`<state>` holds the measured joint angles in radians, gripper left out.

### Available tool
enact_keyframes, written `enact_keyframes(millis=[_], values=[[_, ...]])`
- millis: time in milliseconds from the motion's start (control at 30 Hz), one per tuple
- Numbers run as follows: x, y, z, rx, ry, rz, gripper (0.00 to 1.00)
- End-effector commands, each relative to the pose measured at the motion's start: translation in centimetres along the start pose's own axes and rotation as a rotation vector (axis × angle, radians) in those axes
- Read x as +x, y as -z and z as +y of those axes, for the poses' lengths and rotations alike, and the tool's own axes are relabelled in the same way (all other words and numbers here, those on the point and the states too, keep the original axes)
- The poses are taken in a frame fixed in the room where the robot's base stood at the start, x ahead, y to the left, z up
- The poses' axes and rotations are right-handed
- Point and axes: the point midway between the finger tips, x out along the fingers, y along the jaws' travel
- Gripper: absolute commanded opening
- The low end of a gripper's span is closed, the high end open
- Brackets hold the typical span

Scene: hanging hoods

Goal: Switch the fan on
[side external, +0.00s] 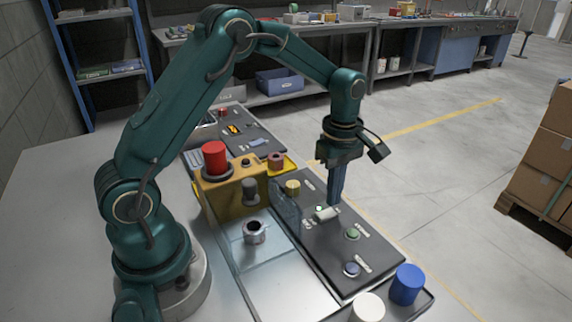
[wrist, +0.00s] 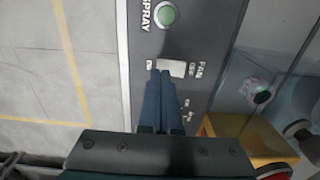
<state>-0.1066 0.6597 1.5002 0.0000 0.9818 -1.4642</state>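The fan switch (side external: 326,213) is a small pale rocker on the dark control panel, with a small green spot at its left end in the side view. In the wrist view the switch (wrist: 171,68) is a white rectangle beside the printed word FAN. My gripper (side external: 334,203) points down just behind the switch in the side view. Its blue fingers (wrist: 163,76) lie close together, shut and empty, with the tips at the switch's edge. I cannot tell whether they touch it. The rocker's tilt is too small to tell.
A green button (wrist: 165,14) marked SPRAY sits near the switch. A blue button (side external: 352,269) and a yellow knob (side external: 292,187) are on the same panel. A clear guard (side external: 285,213) stands left of the switch. A red button (side external: 215,158) tops a yellow box (side external: 222,200).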

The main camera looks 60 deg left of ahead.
Motion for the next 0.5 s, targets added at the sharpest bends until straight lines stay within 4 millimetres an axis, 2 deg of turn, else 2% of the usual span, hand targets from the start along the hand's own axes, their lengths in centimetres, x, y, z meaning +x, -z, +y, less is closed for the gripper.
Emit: enact_keyframes(millis=[500], values=[[-4.0, 0.0, 0.1, 0.000, -0.003, 0.000, 0.00]])
